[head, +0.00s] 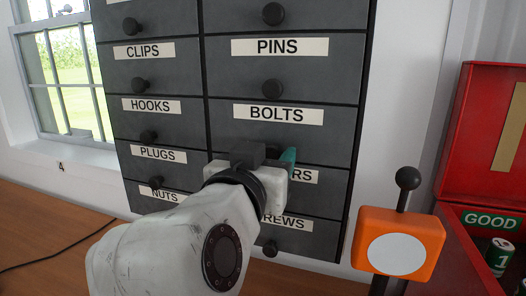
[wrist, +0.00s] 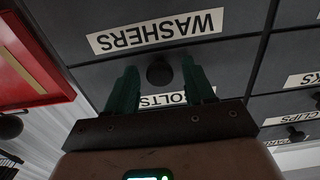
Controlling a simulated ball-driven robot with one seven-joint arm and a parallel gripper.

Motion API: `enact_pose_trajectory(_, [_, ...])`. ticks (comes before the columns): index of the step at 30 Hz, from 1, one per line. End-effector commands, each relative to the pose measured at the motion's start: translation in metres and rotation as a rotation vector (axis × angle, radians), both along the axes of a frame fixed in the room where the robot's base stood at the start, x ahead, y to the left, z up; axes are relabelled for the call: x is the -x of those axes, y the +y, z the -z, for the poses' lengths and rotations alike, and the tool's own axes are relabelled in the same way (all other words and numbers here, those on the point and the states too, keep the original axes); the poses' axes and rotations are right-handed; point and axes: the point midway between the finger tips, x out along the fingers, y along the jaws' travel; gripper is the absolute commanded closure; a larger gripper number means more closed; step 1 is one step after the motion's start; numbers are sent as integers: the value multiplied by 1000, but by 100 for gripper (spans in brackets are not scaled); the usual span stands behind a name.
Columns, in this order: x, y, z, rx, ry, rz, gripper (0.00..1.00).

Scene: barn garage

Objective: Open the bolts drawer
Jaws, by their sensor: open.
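The bolts drawer (head: 315,133) is a dark grey front with a white BOLTS label, in the right column of the cabinet, and looks flush with its neighbours. Its round black knob is hidden behind my gripper (head: 275,158) in the head view. In the wrist view, which is upside down, the knob (wrist: 160,72) shows between the BOLTS and WASHERS labels. My gripper's two teal fingers are open, one on each side of the knob. They appear apart from it, and I cannot tell how deep they reach around it.
The WASHERS drawer (head: 330,189) lies just below, partly covered by my gripper. An orange box (head: 398,243) with a white disc and a black-knobbed lever stands to the right. A red case (head: 478,150) with a GOOD compartment is farther right. A window (head: 62,75) is at left above a wooden worktop (head: 42,222).

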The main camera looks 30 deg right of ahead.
Motion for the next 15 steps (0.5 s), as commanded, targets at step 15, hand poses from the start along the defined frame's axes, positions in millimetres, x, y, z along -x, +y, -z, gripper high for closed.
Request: enact_pose_trajectory(15, [-1, -1, 0, 0, 0, 0, 69])
